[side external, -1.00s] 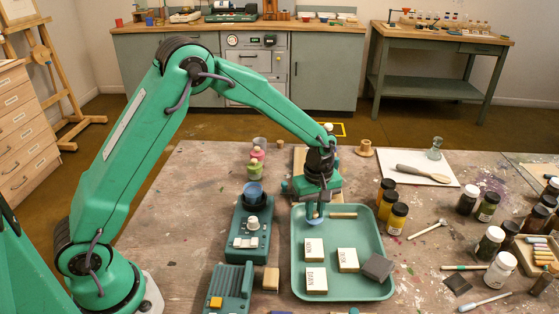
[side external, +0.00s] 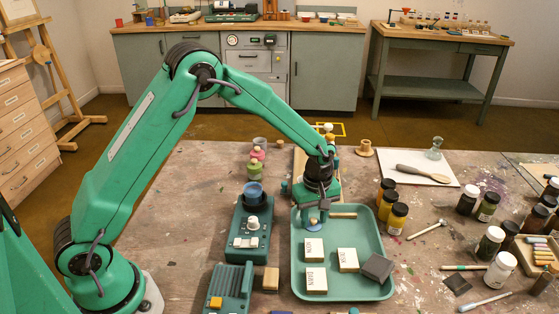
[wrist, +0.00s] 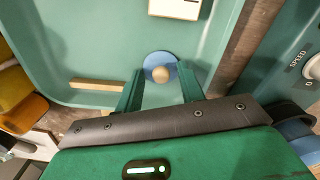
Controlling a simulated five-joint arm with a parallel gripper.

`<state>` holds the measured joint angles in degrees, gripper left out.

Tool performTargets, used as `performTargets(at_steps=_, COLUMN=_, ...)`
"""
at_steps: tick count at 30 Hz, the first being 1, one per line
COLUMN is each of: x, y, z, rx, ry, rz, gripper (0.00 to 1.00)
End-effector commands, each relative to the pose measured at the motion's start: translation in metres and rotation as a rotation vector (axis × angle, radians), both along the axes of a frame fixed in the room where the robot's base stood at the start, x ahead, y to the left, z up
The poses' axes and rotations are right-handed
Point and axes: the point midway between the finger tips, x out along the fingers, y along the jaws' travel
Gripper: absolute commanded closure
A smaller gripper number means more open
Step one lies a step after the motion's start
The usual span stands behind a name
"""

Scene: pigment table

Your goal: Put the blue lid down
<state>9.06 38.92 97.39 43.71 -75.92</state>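The blue lid (side external: 314,226) is a small disc with a pale wooden knob. It appears to lie flat on the floor of the green tray (side external: 380,240), near the tray's far left part. In the wrist view the lid (wrist: 149,62) shows just beyond my fingertips, its knob lined up with the space between them. My gripper (side external: 315,215) points down over the lid. In the wrist view my gripper (wrist: 162,78) has its fingers spread, with a gap on each side of the knob.
The tray also holds several pale labelled blocks (side external: 347,260), a dark grey block (side external: 377,268) and a wooden stick (side external: 343,215). A green device with a dial (side external: 248,245) stands close left of the tray. Brown bottles (side external: 393,218) stand to the right.

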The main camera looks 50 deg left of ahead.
Motion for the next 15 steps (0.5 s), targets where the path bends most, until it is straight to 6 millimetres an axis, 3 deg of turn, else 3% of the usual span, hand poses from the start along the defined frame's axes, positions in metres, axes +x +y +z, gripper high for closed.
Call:
performTargets(at_steps=8, x=0.000, y=0.000, z=0.006, rx=-0.001, ry=-0.002, rz=0.000, gripper=0.62)
performTargets(at_steps=15, x=0.001, y=0.000, z=0.030, rx=0.000, ry=-0.003, rz=0.000, gripper=0.62)
